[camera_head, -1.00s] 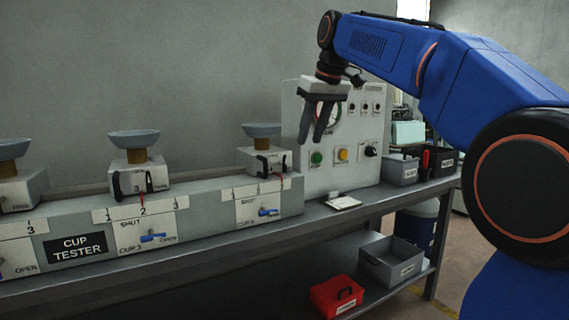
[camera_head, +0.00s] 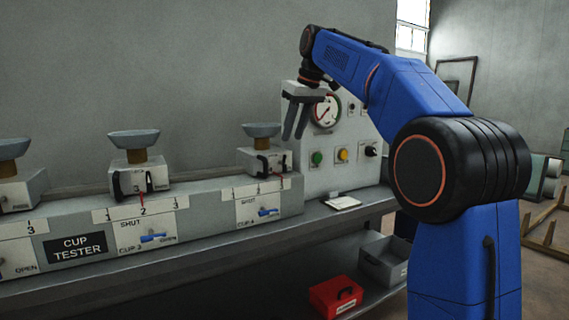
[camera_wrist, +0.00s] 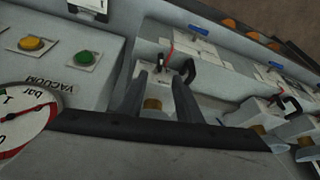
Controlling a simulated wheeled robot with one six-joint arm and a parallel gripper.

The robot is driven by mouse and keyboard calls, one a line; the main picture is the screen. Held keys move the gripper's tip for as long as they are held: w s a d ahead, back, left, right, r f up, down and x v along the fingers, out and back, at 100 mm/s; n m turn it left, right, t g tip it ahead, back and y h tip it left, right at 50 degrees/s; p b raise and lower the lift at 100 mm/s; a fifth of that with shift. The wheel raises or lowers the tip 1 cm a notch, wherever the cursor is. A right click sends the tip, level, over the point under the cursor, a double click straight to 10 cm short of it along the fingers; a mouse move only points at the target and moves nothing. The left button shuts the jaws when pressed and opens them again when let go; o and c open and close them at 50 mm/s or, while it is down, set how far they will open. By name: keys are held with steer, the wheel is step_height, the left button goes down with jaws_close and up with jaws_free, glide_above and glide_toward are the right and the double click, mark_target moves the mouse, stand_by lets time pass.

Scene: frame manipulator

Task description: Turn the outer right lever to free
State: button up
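The rightmost carriage (camera_head: 265,160) on the cup tester has a black handle (camera_head: 262,165) on its front and a cup above it. The black handle also shows in the wrist view (camera_wrist: 188,71), just beyond the right fingertip. Below it, the rightmost blue lever (camera_head: 268,212) lies roughly level on the CUP 4 panel; it shows in the wrist view too (camera_wrist: 198,31). Its label is too small to read fully. My gripper (camera_head: 294,136) is open and empty, above and right of the carriage. Its fingers (camera_wrist: 158,78) point toward the carriage, apart from both levers.
The gauge panel (camera_head: 345,160) with buttons stands close beside my gripper. A second carriage (camera_head: 135,181) and its blue lever (camera_head: 153,238) are to the left. A notepad (camera_head: 342,203) lies on the bench. A red bin (camera_head: 335,297) and grey bin (camera_head: 383,262) sit below.

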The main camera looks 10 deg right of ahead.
mark_target(284, 162)
steer(key=x, duration=1.1)
steer(key=shift+w+f, duration=0.1)
steer(key=shift+f, duration=0.15)
jaws_close()
